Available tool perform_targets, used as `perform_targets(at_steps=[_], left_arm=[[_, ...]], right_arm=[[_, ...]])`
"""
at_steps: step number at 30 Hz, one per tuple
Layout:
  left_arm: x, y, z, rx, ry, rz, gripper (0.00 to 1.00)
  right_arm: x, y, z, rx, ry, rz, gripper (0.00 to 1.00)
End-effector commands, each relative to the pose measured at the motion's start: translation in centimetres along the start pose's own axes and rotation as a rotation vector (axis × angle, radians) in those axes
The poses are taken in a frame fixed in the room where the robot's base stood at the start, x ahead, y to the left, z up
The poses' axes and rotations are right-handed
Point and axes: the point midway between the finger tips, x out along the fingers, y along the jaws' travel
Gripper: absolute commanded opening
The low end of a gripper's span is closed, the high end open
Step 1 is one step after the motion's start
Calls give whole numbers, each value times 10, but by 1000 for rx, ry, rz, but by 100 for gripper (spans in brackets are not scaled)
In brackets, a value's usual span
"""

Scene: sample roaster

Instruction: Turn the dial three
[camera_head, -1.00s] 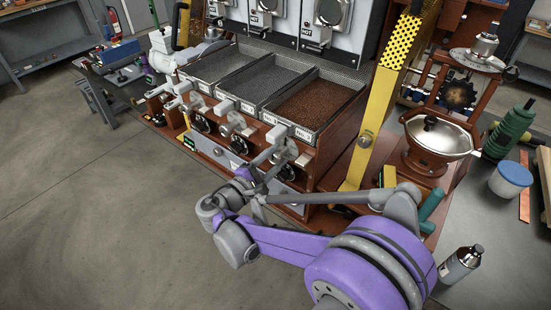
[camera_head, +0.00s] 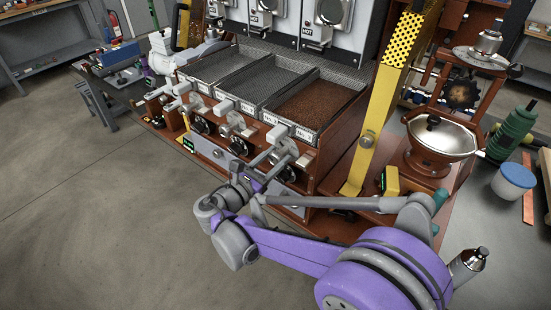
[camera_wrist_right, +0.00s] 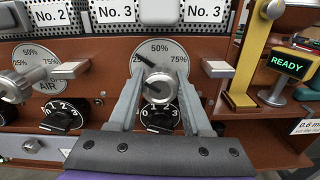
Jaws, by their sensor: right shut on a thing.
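In the right wrist view, a round silver knob (camera_wrist_right: 160,86) sits in front of a grey dial face marked 25%, 50% and 75% (camera_wrist_right: 159,50), below the No. 3 labels. A dark pointer lies between 25% and 50%. My right gripper (camera_wrist_right: 161,78) is shut on the silver knob, a finger on each side. A black dial numbered 0 to 3 (camera_wrist_right: 159,117) is just below, partly hidden by the fingers. In the head view, my right gripper (camera_head: 268,158) reaches the rightmost controls of the roaster panel. My left gripper is not in view.
The neighbouring silver knob (camera_wrist_right: 12,87) and black dial (camera_wrist_right: 62,115) are to the left. A yellow post (camera_wrist_right: 243,55) and a READY display (camera_wrist_right: 288,64) stand to the right. Above the panel is a tray of brown beans (camera_head: 312,100).

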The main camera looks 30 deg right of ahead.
Motion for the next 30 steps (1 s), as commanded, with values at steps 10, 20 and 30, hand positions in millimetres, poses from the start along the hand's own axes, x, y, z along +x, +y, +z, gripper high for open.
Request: perform_targets(at_steps=[10, 20, 30], left_arm=[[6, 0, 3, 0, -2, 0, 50], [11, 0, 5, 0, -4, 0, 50], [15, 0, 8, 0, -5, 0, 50]], right_arm=[[0, 1, -1, -329, 1, 1, 0], [0, 1, -1, -642, 1, 1, 0], [0, 2, -2, -933, 1, 1, 0]])
